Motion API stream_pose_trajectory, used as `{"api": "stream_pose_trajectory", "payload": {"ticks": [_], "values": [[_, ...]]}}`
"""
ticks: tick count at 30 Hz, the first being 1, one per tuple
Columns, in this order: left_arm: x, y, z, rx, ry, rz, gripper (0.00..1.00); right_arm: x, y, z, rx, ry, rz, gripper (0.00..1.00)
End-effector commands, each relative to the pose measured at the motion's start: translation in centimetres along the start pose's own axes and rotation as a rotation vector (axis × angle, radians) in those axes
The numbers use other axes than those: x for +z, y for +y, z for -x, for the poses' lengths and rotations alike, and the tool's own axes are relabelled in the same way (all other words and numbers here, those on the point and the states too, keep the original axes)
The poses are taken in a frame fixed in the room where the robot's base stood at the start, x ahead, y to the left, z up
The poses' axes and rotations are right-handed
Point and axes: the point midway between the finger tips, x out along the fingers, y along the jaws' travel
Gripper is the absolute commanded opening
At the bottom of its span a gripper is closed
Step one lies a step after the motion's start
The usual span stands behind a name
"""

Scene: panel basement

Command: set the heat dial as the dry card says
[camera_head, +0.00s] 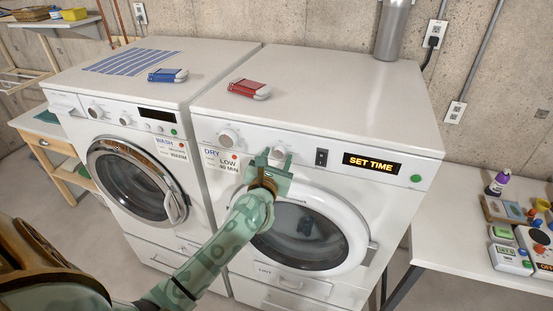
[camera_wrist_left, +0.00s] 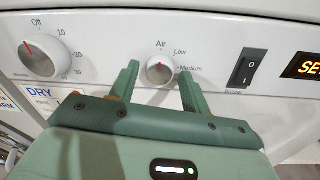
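The heat dial (camera_wrist_left: 160,70) is a small white knob on the dryer panel, marked Air, Low and Medium in the left wrist view. Its red mark points up, at about Air. In the head view the dial (camera_head: 280,150) is partly behind my gripper. My left gripper (camera_head: 276,158) is open, with one finger on each side of the dial; contact is not clear. The left wrist view shows the gripper (camera_wrist_left: 159,71) with gaps beside the knob. The dry card (camera_head: 221,161) reads DRY, LOW, 40 MIN. My right gripper is not in view.
The timer dial (camera_wrist_left: 40,57) is left of the heat dial, its mark near Off. A black rocker switch (camera_head: 321,157) and a display (camera_head: 371,162) reading SET TIME lie to the right. The washer (camera_head: 130,130) stands left; a side table (camera_head: 470,240) stands right.

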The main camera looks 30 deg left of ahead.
Motion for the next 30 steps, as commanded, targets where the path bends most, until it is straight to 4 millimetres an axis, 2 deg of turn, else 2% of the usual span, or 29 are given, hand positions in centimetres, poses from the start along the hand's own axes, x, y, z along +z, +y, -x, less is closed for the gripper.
{"api": "stream_pose_trajectory", "payload": {"ticks": [1, 3, 4, 17, 30], "values": [[0.0, 0.0, 0.0, 0.000, 0.000, 0.000, 0.32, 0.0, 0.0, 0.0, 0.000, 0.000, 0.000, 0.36], [0.0, 0.0, 0.0, 0.000, 0.000, 0.000, 0.13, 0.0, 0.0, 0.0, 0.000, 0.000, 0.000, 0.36], [0.0, 0.0, 0.0, 0.000, 0.000, 0.000, 0.10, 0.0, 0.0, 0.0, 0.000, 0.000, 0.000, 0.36], [0.1, 0.0, 0.0, 0.000, -0.005, -0.078, 0.10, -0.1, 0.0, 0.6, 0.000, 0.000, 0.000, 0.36], [0.1, 0.0, 0.0, 0.004, -0.025, -0.421, 0.10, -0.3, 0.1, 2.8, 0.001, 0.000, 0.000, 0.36]]}}
